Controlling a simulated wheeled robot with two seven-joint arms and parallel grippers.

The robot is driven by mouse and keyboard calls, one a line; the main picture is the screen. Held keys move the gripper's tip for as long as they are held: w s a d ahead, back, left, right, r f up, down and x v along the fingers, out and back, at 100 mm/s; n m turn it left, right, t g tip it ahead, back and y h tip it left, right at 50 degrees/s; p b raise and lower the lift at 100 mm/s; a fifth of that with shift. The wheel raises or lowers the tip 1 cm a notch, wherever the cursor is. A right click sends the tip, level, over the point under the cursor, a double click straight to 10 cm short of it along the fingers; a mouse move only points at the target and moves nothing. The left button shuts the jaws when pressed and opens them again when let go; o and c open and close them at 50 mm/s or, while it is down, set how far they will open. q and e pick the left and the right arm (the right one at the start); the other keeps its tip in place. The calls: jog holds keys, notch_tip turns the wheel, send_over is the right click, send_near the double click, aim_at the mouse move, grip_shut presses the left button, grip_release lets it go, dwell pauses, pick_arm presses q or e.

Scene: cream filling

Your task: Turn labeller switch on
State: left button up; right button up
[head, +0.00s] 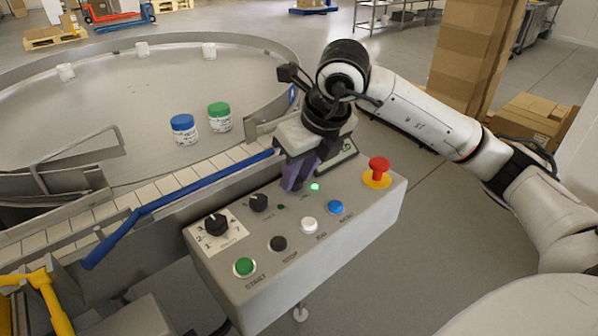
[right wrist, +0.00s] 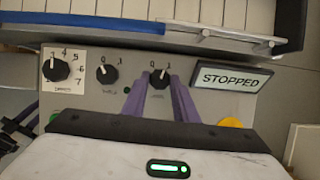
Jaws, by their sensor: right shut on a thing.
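The grey control box (head: 300,240) stands beside the conveyor, with labelled knobs, buttons and a lit green lamp (head: 315,187) on top. My right gripper (head: 292,184) reaches down onto it from behind, its purple fingers pointing at the panel. In the right wrist view, the fingers (right wrist: 159,100) are shut on a black rotary switch (right wrist: 160,78) marked 0 and 1. The fingers hide much of this switch, and its label is too blurred to read. My left gripper is not in view.
Another 0/1 knob (right wrist: 107,74) and a numbered dial (head: 216,224) sit left of the held switch. A display (right wrist: 236,77) reads STOPPED. A red emergency button (head: 378,166) is at the right. Blue-lidded (head: 184,129) and green-lidded (head: 219,117) jars stand on the round table behind.

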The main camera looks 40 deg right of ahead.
jog(key=shift+a+m+h, duration=0.1)
jog(key=shift+m+h, duration=0.4)
jog(key=shift+m, duration=0.7)
jog(key=o, duration=1)
jog(key=shift+r, duration=0.1)
jog(key=p+v, duration=0.1)
jog(key=v, duration=0.9)
jog(key=shift+r, duration=0.1)
